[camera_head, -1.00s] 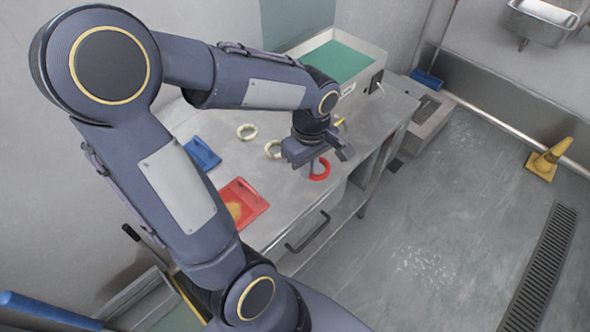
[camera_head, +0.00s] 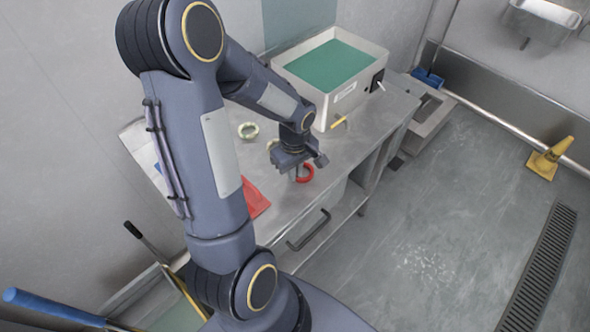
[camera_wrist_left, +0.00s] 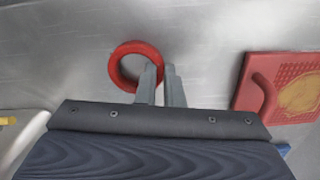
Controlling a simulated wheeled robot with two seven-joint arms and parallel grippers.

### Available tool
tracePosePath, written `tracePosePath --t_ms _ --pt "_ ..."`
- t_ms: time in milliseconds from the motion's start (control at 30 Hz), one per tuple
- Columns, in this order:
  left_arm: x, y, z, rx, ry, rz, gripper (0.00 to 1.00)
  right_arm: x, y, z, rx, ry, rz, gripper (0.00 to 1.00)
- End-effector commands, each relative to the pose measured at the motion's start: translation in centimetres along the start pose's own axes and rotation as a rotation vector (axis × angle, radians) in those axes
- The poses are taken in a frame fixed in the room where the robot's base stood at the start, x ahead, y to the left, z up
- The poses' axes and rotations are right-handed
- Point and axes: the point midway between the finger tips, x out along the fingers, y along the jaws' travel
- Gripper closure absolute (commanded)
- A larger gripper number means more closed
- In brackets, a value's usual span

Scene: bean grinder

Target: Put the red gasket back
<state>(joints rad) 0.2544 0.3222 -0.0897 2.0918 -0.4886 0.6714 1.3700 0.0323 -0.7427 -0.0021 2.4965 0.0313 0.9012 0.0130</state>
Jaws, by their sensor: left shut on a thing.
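The red gasket (camera_head: 308,170) is a small ring at the front of the metal table in the head view. My left gripper (camera_head: 297,176) points down at its left side and is shut on it. In the left wrist view the gasket (camera_wrist_left: 137,47) shows as a nearly full ring, with the two fingers (camera_wrist_left: 161,82) close together at its rim. Whether the gasket touches the table or is just above it, I cannot tell. My right gripper is in neither view.
A pale ring (camera_head: 248,125) lies further back.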

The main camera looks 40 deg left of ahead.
Motion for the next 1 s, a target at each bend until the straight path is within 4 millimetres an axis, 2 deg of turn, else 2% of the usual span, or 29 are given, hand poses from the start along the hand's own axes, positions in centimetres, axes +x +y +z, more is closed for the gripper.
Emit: tracePosePath --t_ms 67,100,233,533,633,767,1000 --pt "0.1 0.0 0.0 0.0 0.0 0.0 1.0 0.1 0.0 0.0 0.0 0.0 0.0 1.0" --pt "0.0 0.0 0.0 0.0 0.0 0.0 0.87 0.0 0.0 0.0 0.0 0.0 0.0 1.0" --pt "0.0 0.0 0.0 0.0 0.0 0.0 0.71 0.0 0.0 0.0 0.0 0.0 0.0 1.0" --pt "-0.2 0.0 0.0 0.0 0.001 0.001 0.71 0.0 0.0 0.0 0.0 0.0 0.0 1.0" --pt "-1.0 0.1 -0.1 -0.001 0.003 0.005 0.71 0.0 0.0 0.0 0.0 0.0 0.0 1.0" --pt "-3.2 0.1 -0.1 -0.001 0.003 0.008 0.71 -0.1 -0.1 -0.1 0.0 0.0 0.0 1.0" --pt "-8.5 0.2 -0.1 0.001 0.004 0.007 0.71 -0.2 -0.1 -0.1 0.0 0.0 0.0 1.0"
